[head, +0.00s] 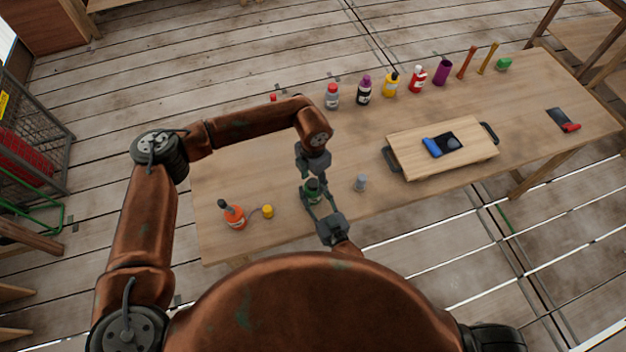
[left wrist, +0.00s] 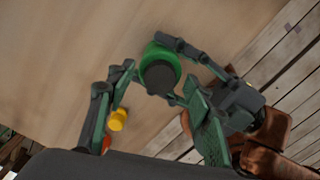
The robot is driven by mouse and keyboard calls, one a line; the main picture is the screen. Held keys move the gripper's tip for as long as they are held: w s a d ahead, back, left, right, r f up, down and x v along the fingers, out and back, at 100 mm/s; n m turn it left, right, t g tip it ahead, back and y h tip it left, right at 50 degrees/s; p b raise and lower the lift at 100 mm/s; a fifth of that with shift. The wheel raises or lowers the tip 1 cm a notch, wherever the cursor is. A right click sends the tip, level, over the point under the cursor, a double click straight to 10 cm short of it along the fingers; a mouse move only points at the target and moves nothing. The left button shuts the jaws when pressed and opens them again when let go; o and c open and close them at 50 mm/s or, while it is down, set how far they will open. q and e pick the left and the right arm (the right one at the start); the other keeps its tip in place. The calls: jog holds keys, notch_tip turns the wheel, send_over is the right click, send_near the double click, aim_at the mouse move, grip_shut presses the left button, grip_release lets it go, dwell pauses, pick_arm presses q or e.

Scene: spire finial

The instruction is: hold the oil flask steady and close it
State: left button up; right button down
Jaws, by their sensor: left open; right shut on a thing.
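A green flask (head: 313,191) with a dark round top stands upright near the table's front edge. My right gripper (head: 316,197) is shut on its body from the front. In the left wrist view the flask (left wrist: 149,53) shows from above as a green rim around the dark cap (left wrist: 160,77). I cannot tell whether the cap is fully seated. My left gripper (head: 311,174) is open just above the flask, pointing down. In the left wrist view its fingers (left wrist: 157,80) are apart, on either side of the cap, with no visible grip on it.
An orange bottle (head: 234,217) and a yellow cap (head: 267,211) stand to the left. A small grey cylinder (head: 361,183) stands to the right. A wooden tray (head: 405,150) lies farther right. Several bottles, including a purple-capped one (head: 364,92), line the back edge.

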pick_arm(q)
notch_tip(320, 180, up, 12)
dwell(0.4)
jog(key=shift+f, duration=0.1)
pick_arm(e)
jog(key=c, duration=1.1)
grip_release()
jog(key=shift+s, duration=0.1)
jog(key=v, duration=1.2)
